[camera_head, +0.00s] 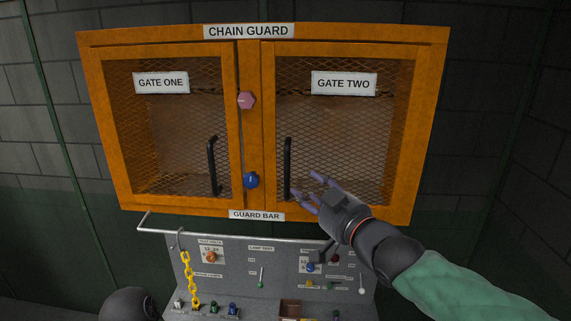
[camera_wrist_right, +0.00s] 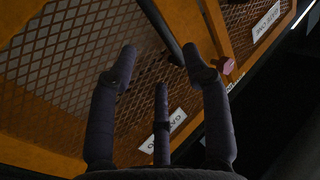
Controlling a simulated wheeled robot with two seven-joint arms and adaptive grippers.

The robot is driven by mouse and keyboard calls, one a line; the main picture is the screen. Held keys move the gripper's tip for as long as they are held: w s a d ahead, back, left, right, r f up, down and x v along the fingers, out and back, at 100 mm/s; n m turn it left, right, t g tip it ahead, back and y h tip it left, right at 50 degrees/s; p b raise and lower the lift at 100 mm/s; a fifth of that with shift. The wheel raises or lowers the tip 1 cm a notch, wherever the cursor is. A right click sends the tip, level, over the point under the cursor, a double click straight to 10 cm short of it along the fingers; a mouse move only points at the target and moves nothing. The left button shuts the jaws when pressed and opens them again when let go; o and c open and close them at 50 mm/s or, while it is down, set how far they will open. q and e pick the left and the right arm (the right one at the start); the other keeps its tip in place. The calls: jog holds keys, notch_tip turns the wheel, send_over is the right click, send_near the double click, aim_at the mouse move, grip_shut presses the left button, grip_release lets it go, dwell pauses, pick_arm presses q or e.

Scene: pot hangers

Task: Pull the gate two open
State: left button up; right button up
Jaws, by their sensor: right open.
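Gate two (camera_head: 335,135) is the right mesh door of the orange cabinet, labelled GATE TWO, and it looks shut. Its black vertical handle (camera_head: 287,168) is near the door's left edge. My right gripper (camera_head: 306,190) is open and empty, just right of the handle's lower part, its fingers pointing at it. In the right wrist view the handle (camera_wrist_right: 160,28) runs beyond the spread fingers (camera_wrist_right: 160,62), with no clear contact. Gate one (camera_head: 170,130) at left also looks shut.
A pink knob (camera_head: 246,100) and a blue knob (camera_head: 251,180) sit on the post between the gates. Below are a metal guard bar (camera_head: 190,234), a yellow chain (camera_head: 188,275) and a grey control panel (camera_head: 235,265) with switches. Space in front of gate one is clear.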

jog(key=p, duration=0.2)
send_over(289, 194)
jog(key=shift+w, duration=0.5)
jog(key=shift+s, duration=0.1)
jog(key=shift+c, duration=1.2)
grip_shut()
